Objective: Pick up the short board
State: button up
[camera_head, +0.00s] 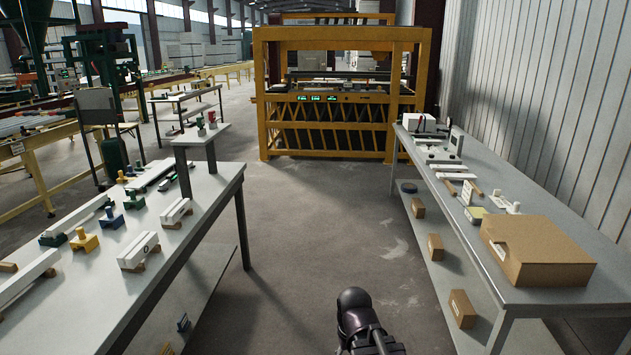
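Two short white boards rest on small brown blocks on the left table (205,196). One short board (176,211) lies near the table's right edge. The other short board (137,250), with a dark mark on its side, lies nearer to me. I cannot tell which of them is the task's short board. Longer white boards (76,219) lie to their left. A dark rounded part of my arm shows at the bottom centre, over the aisle and apart from both tables. My gripper cannot be made out in this view.
Yellow (85,241) and blue clamp-like pieces stand among the boards. A raised shelf (202,134) stands at the table's far end. The right table (480,226) carries a cardboard box (535,252) and tools. A yellow-framed machine (340,97) closes the far aisle. The aisle floor between is clear.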

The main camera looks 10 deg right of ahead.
aim_at(440, 175)
jog(key=z, duration=0.15)
jog(key=i, duration=2.35)
jog(key=z, duration=0.6)
jog(key=i, duration=1.5)
jog(key=z, duration=0.35)
